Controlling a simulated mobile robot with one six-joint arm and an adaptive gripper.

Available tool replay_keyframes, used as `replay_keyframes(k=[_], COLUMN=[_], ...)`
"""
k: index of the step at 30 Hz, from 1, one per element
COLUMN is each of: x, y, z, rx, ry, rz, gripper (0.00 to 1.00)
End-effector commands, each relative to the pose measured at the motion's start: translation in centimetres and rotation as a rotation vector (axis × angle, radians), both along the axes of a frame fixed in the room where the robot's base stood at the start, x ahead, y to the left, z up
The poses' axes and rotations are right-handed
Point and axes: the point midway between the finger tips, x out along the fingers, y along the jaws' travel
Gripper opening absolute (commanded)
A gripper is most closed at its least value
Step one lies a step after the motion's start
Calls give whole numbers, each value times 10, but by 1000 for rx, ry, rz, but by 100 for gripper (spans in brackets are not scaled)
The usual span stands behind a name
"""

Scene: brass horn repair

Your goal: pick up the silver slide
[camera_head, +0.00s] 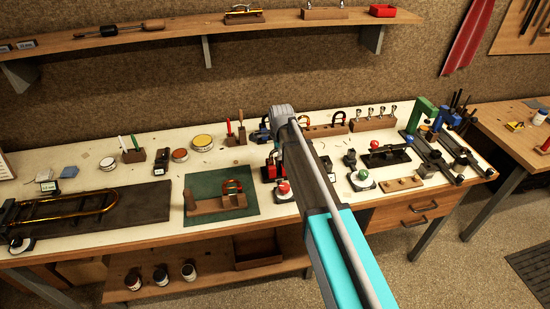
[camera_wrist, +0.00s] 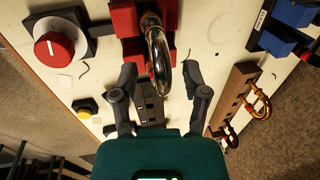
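The silver slide (camera_wrist: 160,62) is a shiny U-shaped tube in the wrist view. Its upper part is at a red holder (camera_wrist: 125,18), and its bend hangs toward my gripper (camera_wrist: 161,98). My gripper is open, with one dark finger at each side of the picture's middle. The slide's bend lies just beyond and between the fingertips, and I see no contact.
A wooden rack (camera_wrist: 228,95) with brass-coloured slides stands right of my fingers. A red knob (camera_wrist: 53,46) and a yellow button (camera_wrist: 87,106) are at left. Blue blocks (camera_wrist: 275,42) are at upper right. A green mat (camera_head: 200,219) holds a wooden stand.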

Motion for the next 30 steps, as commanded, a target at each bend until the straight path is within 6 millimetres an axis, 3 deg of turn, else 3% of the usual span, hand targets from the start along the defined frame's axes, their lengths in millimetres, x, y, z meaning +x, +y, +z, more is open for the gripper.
replay_keyframes(k=[1, 8, 30], x=[0, 0, 0], y=[0, 0, -1], z=[0, 0, 10], rx=[0, 0, 0], ry=[0, 0, 0], rz=[0, 0, -1], gripper=[43, 1, 0])
